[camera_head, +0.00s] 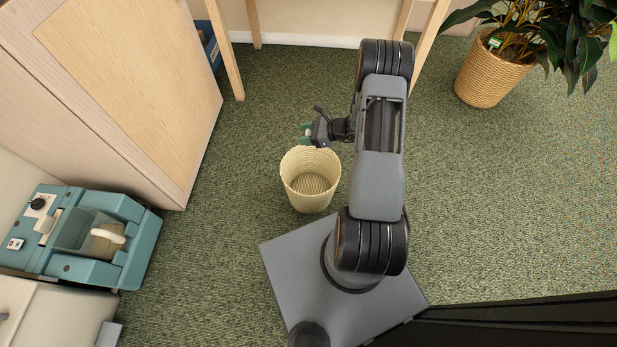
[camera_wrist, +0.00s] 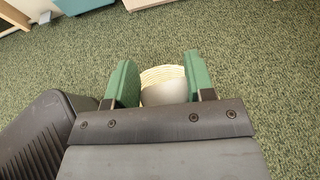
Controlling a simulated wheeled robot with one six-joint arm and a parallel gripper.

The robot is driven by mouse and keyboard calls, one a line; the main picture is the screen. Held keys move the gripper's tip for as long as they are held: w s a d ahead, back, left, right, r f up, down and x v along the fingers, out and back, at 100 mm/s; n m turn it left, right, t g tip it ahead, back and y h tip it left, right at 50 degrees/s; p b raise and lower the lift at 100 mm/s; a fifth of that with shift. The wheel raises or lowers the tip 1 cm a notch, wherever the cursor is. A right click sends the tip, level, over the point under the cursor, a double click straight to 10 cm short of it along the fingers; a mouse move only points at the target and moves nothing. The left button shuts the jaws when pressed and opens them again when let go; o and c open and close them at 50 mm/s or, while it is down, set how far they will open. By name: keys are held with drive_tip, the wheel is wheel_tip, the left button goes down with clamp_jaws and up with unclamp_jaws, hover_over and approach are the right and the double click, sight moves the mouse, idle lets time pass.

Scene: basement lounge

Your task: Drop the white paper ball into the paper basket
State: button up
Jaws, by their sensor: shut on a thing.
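My gripper (camera_head: 306,132) is at the far side of the paper basket (camera_head: 310,195), above its back rim in the head view. The basket is cream, woven, upright and open at the top; its visible inside looks empty. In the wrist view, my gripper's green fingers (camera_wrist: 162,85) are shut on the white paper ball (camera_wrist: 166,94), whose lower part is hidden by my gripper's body. The pale ribbed rim of the basket (camera_wrist: 163,72) shows just beyond the ball.
A wooden cabinet (camera_head: 130,90) and a teal machine (camera_head: 90,235) stand on the left. A potted plant (camera_head: 490,80) stands at the back right. Wooden legs (camera_head: 228,50) rise at the back. The green carpet (camera_head: 480,190) is clear on the right.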

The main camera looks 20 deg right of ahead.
sight(311, 147)
drive_tip(key=f, duration=0.1)
drive_tip(key=s+f+p, duration=0.1)
drive_tip(key=f, duration=0.1)
drive_tip(key=s+d+f+p, duration=0.1)
drive_tip(key=f, duration=0.1)
drive_tip(key=shift+s+f, duration=0.15)
wheel_tip(311, 147, down, 6)
drive_tip(key=b, duration=0.3)
drive_tip(key=shift+b, duration=0.4)
drive_tip(key=o, duration=1)
drive_tip(key=shift+p+v, duration=1.4)
drive_tip(key=shift+v, duration=5.65)
